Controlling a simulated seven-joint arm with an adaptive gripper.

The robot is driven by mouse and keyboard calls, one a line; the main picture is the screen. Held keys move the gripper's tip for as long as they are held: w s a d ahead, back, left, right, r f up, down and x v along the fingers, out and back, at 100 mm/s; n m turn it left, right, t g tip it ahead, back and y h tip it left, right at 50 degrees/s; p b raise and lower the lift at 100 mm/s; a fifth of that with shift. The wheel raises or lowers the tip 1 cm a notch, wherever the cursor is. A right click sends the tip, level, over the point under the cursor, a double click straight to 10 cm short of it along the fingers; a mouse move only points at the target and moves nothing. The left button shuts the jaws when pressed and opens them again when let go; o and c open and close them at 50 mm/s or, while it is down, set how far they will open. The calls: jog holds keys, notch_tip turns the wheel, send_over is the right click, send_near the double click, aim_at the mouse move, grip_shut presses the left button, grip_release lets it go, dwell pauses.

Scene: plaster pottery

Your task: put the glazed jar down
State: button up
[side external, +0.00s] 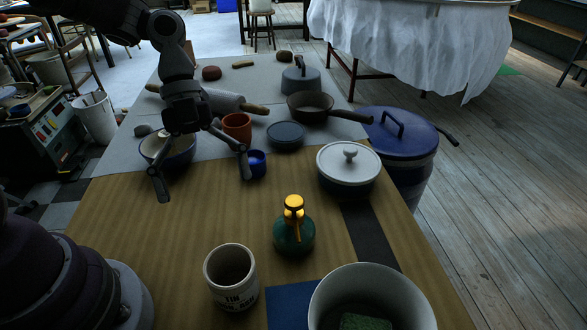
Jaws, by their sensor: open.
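A small glossy dark blue jar (257,163), which looks like the glazed jar, stands upright on the table near the edge where grey covering meets wood. My gripper (204,183) is wide open with nothing between its fingers. Its right finger overlaps the jar's left edge in the picture; I cannot tell whether they touch. Its left finger is in front of a white-and-blue bowl (181,158), which is partly hidden by the gripper.
A terracotta cup (237,127), a dark blue-grey dish (286,135) and a lidded pot (348,172) stand close by. A green bottle with a yellow top (294,235), a lettered mug (231,275) and a white bucket (372,300) are nearer the camera. Bare wood lies left of the bottle.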

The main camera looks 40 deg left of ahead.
jog(key=s+a+r+n+t+y, duration=0.1)
jog(key=a+r+n+t+y, duration=0.1)
jog(key=n, duration=1)
jog(key=s+a+r+n+t+y, duration=0.2)
jog(key=n+t, duration=0.5)
jog(key=n, duration=0.5)
notch_tip(320, 180, up, 3)
jog(key=shift+s+a+r+y, duration=0.2)
jog(key=shift+a+y, duration=0.6)
jog(key=shift+a, duration=0.3)
